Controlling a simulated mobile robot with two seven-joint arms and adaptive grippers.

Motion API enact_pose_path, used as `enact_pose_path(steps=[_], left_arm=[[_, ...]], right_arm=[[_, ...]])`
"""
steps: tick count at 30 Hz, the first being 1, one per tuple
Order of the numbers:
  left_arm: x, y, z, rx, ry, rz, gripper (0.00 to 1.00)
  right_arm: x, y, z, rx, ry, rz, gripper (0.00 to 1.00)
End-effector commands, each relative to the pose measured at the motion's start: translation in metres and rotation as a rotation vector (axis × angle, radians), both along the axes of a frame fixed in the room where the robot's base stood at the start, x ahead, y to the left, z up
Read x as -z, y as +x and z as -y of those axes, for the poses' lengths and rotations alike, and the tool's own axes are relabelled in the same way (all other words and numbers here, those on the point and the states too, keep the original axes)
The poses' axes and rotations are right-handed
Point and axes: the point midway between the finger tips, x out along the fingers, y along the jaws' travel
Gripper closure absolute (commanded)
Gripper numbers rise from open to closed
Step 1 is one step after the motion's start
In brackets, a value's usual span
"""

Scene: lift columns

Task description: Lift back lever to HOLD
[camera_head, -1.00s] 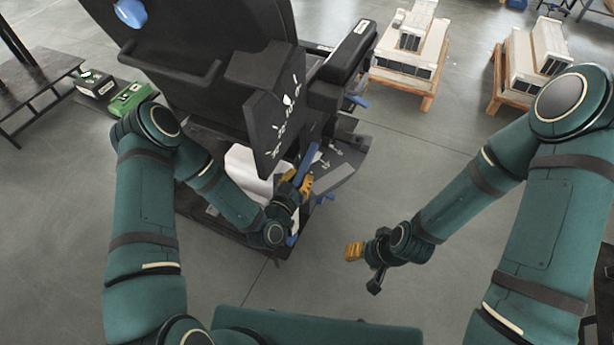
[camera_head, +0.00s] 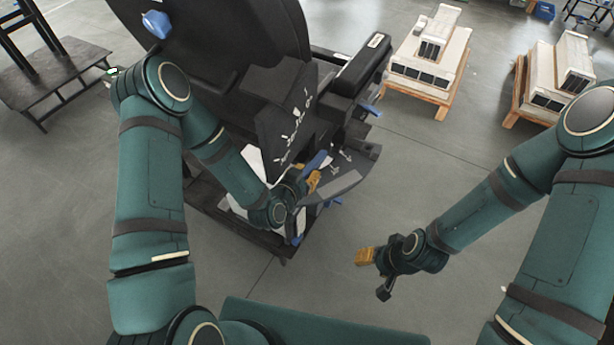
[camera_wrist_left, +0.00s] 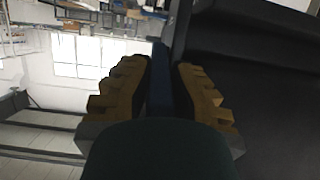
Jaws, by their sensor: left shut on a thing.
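A large black seat-like unit (camera_head: 215,45) on a dark base stands ahead, with a dark side panel (camera_head: 285,125) bearing white marks. A blue lever (camera_head: 316,160) sticks out below this panel. My left gripper (camera_head: 312,181) is shut on the blue lever. In the left wrist view the lever (camera_wrist_left: 160,75) runs between the two ribbed yellow fingers of my left gripper (camera_wrist_left: 160,88). My forearm partly hides the lever's lower end in the head view. My right gripper (camera_head: 366,256) hangs over bare floor, apart from the unit; its finger gap is not clear.
Other blue handles show at the unit's right side (camera_head: 370,109) and lower down (camera_head: 335,201). Pallets with pale boxes stand back right (camera_head: 425,80) (camera_head: 545,110). A dark table (camera_head: 45,90) stands at far left. The floor around my right gripper is clear.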

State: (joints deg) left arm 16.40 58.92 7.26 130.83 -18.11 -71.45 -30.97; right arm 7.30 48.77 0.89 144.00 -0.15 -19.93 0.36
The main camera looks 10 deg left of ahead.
Motion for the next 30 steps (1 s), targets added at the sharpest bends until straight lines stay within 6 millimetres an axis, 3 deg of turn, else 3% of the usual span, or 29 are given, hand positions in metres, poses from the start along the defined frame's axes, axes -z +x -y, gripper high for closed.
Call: enact_pose_path(steps=[20, 21, 23, 30], left_arm=[[-0.0073, 0.0019, 0.0009, 0.0, -0.001, 0.007, 1.0], [-0.0072, 0.0019, 0.0009, 0.0, -0.001, 0.007, 0.68], [-0.007, 0.0017, 0.0008, 0.0, -0.001, 0.006, 0.5], [-0.006, 0.0013, 0.0005, 0.0, -0.001, 0.003, 0.5]], right_arm=[[0.0013, 0.0001, 0.0, 0.0, 0.0, 0.0, 0.5], [0.0013, 0.0002, 0.0, 0.0, 0.0, 0.0, 0.5], [0.0013, 0.0002, 0.0, 0.0, 0.0, 0.0, 0.5], [0.0013, 0.0002, 0.0001, 0.0, 0.0, 0.0, 0.5]])
